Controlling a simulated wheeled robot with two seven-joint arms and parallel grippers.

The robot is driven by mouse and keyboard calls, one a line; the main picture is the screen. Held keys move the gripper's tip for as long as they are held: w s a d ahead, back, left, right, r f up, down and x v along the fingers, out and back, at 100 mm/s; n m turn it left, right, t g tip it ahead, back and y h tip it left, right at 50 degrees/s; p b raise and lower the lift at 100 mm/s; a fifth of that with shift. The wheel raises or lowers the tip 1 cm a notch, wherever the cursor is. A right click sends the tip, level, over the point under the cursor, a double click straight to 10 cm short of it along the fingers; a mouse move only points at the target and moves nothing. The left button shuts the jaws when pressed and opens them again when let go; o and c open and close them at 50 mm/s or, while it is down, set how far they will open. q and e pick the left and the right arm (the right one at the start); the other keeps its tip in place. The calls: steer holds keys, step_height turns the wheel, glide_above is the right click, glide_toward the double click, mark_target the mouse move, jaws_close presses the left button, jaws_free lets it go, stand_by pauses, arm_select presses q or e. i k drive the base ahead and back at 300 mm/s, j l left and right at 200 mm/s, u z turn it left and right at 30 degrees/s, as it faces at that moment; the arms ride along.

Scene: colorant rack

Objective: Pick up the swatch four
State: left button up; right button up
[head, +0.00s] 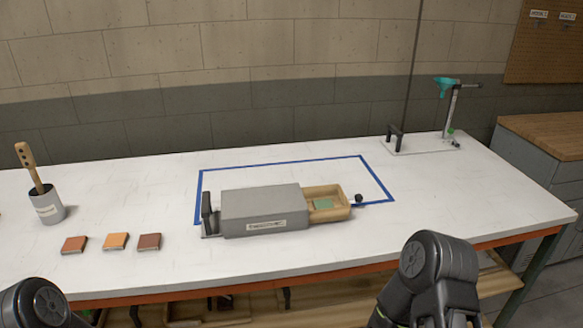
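Three square swatches lie in a row on the white table, left of the grey box: a red-brown swatch (74,245), an orange swatch (116,241) and a dark brown swatch (149,242). A green swatch (323,203) lies inside the open wooden drawer (345,211) at the right end of the grey box (262,207). I cannot read which one is number four. Dark rounded parts of my arms show at the bottom left and bottom right. Neither gripper's fingers are in view.
Blue tape (280,162) outlines an area around the box. A labelled cup (46,207) with a wooden-handled tool stands at the left. A stand (420,145) with a teal piece is at the back right. The table's right side is clear.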

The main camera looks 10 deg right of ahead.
mark_target(327, 203)
steer(key=l+z, duration=0.15)
steer(key=l, duration=0.3)
steer(key=l+z, duration=0.15)
steer(key=l, duration=0.3)
steer(key=i+l+z, duration=0.2)
steer(key=l, duration=0.25)
steer(key=l+z, duration=0.15)
steer(key=l, duration=0.3)
